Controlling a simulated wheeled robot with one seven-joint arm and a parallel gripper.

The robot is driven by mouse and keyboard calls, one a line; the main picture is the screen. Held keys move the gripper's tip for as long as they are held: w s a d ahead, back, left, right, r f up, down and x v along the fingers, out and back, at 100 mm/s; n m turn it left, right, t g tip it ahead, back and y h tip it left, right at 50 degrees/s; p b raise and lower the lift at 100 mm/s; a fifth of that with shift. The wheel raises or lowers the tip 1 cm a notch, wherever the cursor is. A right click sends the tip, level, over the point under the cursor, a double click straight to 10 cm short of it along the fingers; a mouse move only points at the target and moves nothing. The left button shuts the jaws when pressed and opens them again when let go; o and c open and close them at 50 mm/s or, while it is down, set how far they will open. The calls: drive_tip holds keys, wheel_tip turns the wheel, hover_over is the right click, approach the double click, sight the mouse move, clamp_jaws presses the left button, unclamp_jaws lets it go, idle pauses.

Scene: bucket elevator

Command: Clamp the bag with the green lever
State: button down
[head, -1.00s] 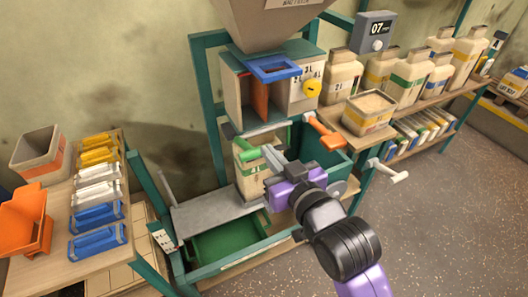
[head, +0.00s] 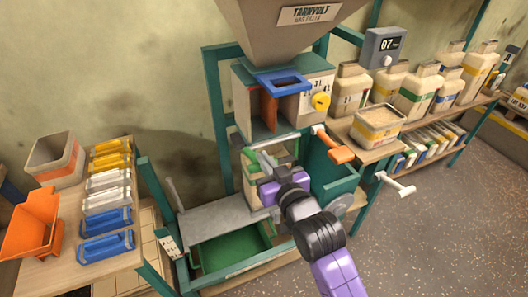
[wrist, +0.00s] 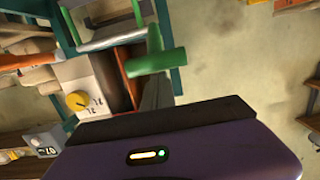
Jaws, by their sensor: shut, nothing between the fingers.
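The green lever (head: 250,155) shows only in part at the front of the filler machine, beside my gripper in the head view. Its T-shaped green handle (wrist: 155,62) is clear in the wrist view, just beyond my gripper's dark edge. A cream bag (head: 256,192) with a green band stands upright under the machine's spout, partly hidden by my gripper. My gripper (head: 264,163) is shut and empty, in front of the bag's top and close to the lever. I cannot tell whether it touches the lever.
An orange lever (head: 334,146) and a white crank (head: 397,187) stick out to the right. A blue frame (head: 284,82) and a yellow knob (head: 320,102) sit above. A grey platform (head: 222,216) lies lower left. Floor at the right is clear.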

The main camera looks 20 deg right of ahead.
drive_tip(key=shift+f, duration=0.1)
idle(0.3)
wheel_tip(320, 180, down, 11)
drive_tip(key=s+t+b, duration=0.2)
drive_tip(key=b, duration=1.1)
drive_tip(key=shift+s+r+t, duration=0.2)
drive_tip(key=shift+s+t, duration=0.1)
drive_tip(key=shift+t, duration=0.1)
drive_tip(key=shift+f+b, duration=0.2)
drive_tip(key=shift+b, duration=0.1)
